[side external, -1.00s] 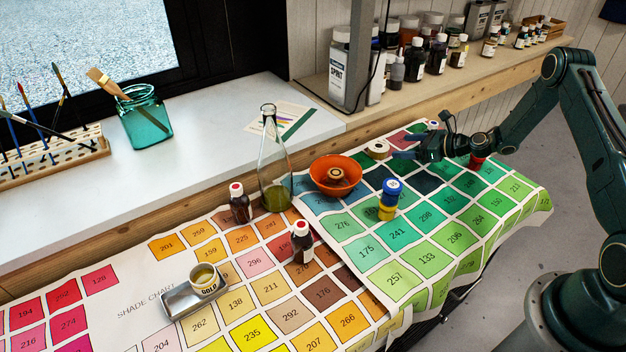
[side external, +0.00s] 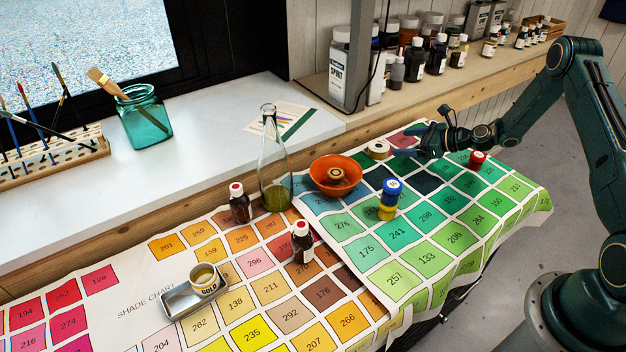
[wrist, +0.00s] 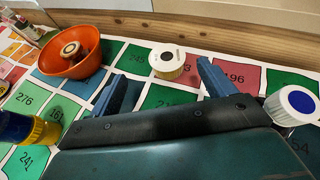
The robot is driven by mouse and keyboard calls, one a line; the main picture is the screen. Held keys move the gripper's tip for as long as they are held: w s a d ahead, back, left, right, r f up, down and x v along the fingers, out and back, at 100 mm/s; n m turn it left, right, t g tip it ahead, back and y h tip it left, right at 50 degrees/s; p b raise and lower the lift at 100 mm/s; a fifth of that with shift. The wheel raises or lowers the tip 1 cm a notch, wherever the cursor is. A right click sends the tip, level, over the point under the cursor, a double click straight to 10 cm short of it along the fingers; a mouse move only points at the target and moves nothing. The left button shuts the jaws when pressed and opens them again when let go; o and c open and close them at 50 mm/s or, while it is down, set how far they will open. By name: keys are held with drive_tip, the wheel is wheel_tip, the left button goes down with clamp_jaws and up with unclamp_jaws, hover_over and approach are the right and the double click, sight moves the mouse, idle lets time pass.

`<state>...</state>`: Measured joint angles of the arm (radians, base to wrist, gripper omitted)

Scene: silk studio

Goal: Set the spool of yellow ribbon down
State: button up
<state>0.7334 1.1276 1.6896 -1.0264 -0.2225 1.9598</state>
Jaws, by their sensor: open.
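A cream round spool (side external: 377,149) lies flat just beyond the fingertips, also in the wrist view (wrist: 167,63).
An orange bowl (side external: 336,187) holds a small spool (side external: 335,174). A red spool (side external: 478,160) stands right of my gripper. A white piece with a blue disc (wrist: 295,104) is beside the right finger. A glass flask (side external: 274,165) and brown bottles (side external: 302,245) stand left.

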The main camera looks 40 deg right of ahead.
drive_tip(key=s+a+r+n+g+h, duration=0.1)
drive_tip(key=s+a+r+n+g, duration=0.3)
drive_tip(key=a+r+n, duration=0.6)
drive_tip(key=s+a+r+n+g+h, duration=0.1)
drive_tip(key=s+a+r+n, duration=0.6)
drive_tip(key=r, duration=0.6)
drive_tip(key=s+a+r+n+h, duration=0.1)
drive_tip(key=s+r+n, duration=0.2)
drive_tip(key=s, duration=1)
drive_tip(key=s+a+r+n+g+h, duration=0.1)
drive_tip(key=s+r+n+h, duration=0.1)
drive_tip(key=s+n, duration=0.8)
drive_tip(key=shift+s+a+r, duration=0.3)
drive_tip(key=shift+s+r, duration=0.4)
drive_tip(key=shift+s, duration=0.7)
